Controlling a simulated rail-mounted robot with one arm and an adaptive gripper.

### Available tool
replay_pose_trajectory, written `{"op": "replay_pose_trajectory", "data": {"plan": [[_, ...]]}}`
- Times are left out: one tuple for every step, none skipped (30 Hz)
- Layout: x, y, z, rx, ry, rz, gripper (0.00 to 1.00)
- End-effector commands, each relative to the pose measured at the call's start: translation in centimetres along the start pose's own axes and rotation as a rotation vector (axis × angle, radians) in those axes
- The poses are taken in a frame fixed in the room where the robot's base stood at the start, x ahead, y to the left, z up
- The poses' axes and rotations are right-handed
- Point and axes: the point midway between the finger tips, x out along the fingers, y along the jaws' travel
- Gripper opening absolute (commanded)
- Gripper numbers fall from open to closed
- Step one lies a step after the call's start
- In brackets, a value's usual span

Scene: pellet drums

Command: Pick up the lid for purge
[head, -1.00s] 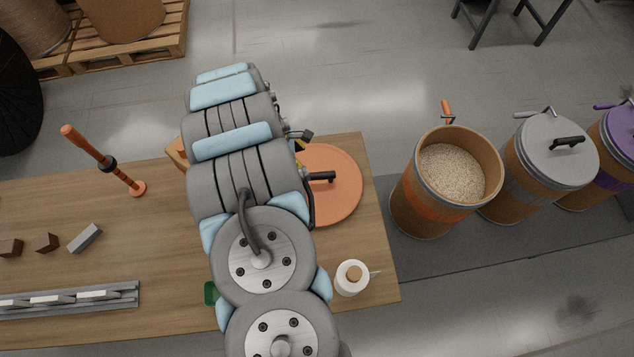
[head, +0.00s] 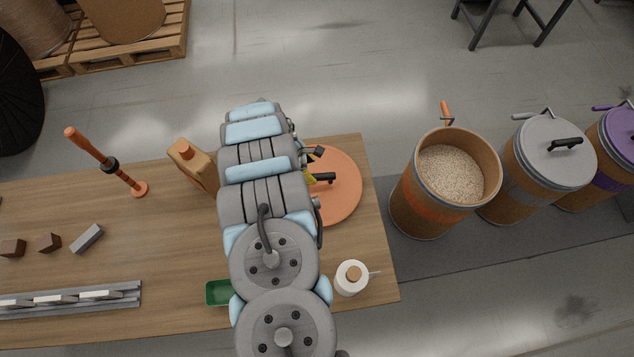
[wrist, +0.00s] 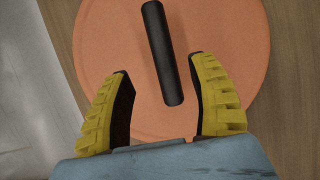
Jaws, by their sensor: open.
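An orange round lid (head: 345,200) with a black bar handle (head: 324,177) lies flat on the right end of the wooden table. My arm covers its left part in the head view. In the wrist view the lid (wrist: 105,55) fills most of the picture, and its handle (wrist: 162,55) runs from the top edge down to between my fingertips. My gripper (wrist: 158,72) is open, with yellow-backed fingers on either side of the handle's lower end. The fingers look apart from the handle. I cannot tell how high they are above the lid.
An open drum of pellets (head: 445,190) stands right of the table (head: 180,255), beside a grey-lidded drum (head: 555,155) and a purple one (head: 622,145).

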Motion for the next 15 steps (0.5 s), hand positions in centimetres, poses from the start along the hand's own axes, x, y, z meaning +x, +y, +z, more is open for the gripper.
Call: {"op": "replay_pose_trajectory", "data": {"plan": [[0.1,0.0,0.0,0.000,0.000,0.000,0.59],[0.2,0.0,0.0,0.000,0.000,0.000,0.59],[0.4,0.0,0.1,0.000,0.001,0.001,0.59],[0.6,-0.1,0.1,0.000,0.001,0.001,0.59],[0.8,-0.1,0.1,0.000,0.001,0.001,0.59],[1.1,-0.2,0.1,0.000,0.000,0.001,0.59],[1.4,-0.3,0.2,0.000,0.000,0.000,0.59],[1.7,-0.3,0.2,0.000,0.000,-0.001,0.59],[2.1,-0.5,0.2,0.000,0.000,-0.003,0.59],[2.4,-0.6,0.2,-0.001,0.000,-0.003,0.59],[2.6,-0.6,0.3,-0.001,0.000,-0.003,0.59],[2.9,-0.6,0.4,0.000,0.000,-0.002,0.59],[3.1,-0.5,0.4,0.001,0.000,0.000,0.59],[3.3,-0.4,0.4,0.002,0.000,0.001,0.59],[3.6,-0.4,0.3,0.002,0.000,0.001,0.59]]}}
